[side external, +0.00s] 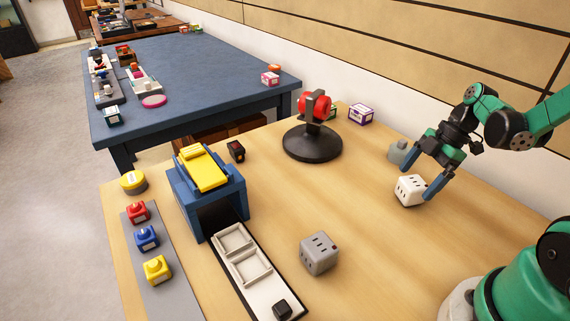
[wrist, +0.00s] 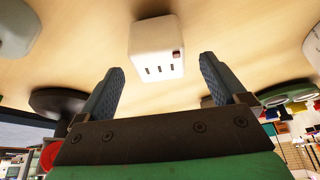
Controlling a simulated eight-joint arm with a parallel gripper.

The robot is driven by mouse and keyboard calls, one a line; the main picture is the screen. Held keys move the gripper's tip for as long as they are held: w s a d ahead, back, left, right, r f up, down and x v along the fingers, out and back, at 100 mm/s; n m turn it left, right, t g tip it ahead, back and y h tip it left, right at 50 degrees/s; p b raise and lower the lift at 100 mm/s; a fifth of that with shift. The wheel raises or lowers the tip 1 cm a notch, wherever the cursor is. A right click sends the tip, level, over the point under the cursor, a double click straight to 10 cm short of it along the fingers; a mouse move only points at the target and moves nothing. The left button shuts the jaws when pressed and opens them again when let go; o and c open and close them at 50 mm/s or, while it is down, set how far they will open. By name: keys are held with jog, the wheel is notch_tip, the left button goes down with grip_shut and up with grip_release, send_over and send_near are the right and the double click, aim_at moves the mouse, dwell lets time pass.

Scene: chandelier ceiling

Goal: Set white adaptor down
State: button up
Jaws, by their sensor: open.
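The white adaptor (side external: 409,190), a cube with dark slots, is at the right side of the wooden table and appears to rest on its top. It also shows in the wrist view (wrist: 157,45), with slots and a small dark red switch facing the camera. My gripper (side external: 416,183) is open, with one blue finger on each side of the adaptor in the side view. In the wrist view the fingers (wrist: 161,66) stand apart, with visible gaps between them and the adaptor. Whether a finger touches it on the far side is hidden.
A grey adaptor (side external: 319,254) sits near the table's front middle. A grey-green object (side external: 397,151) stands just behind my gripper. A black round stand with a red part (side external: 312,140), a blue box machine (side external: 207,190) and a tray strip (side external: 245,262) occupy the left and back. Table between is clear.

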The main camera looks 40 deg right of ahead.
jog(key=v, duration=0.8)
jog(key=w+a+r+m+t+h, duration=0.1)
jog(key=w+a+m+t+h, duration=0.1)
jog(key=a+m, duration=0.4)
jog(key=w+a+r+m+t+h, duration=0.1)
jog(key=a+m+t+h, duration=0.1)
jog(key=a+m, duration=0.5)
jog(key=a+t, duration=0.1)
jog(key=a, duration=0.2)
jog(key=shift+w, duration=0.35)
